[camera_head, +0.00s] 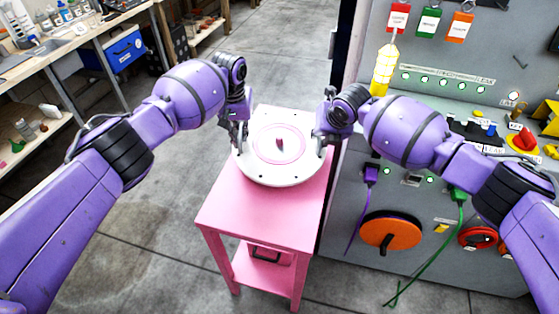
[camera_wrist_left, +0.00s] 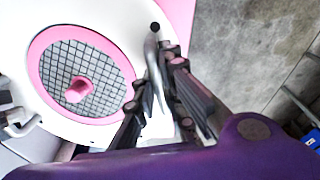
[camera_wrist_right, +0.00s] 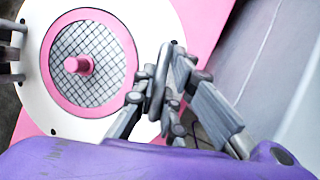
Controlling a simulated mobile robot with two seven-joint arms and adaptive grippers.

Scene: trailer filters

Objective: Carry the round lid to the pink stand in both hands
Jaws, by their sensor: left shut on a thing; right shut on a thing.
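The round lid (camera_head: 278,174) is a white disc with a pink ring, a dark mesh centre and a pink knob. It lies about level over the top of the pink stand (camera_head: 247,208); I cannot tell if it touches the top. My left gripper (camera_head: 240,138) is shut on a grey handle at the lid's left edge, also seen in the left wrist view (camera_wrist_left: 155,85). My right gripper (camera_head: 321,142) is shut on the opposite handle at the right edge, also seen in the right wrist view (camera_wrist_right: 156,90).
A grey panel (camera_head: 420,235) with plugs, lights and an orange disc (camera_head: 391,232) stands close to the right of the stand. A workbench (camera_head: 75,45) with a blue box (camera_head: 121,49) is at the back left. The floor left of the stand is clear.

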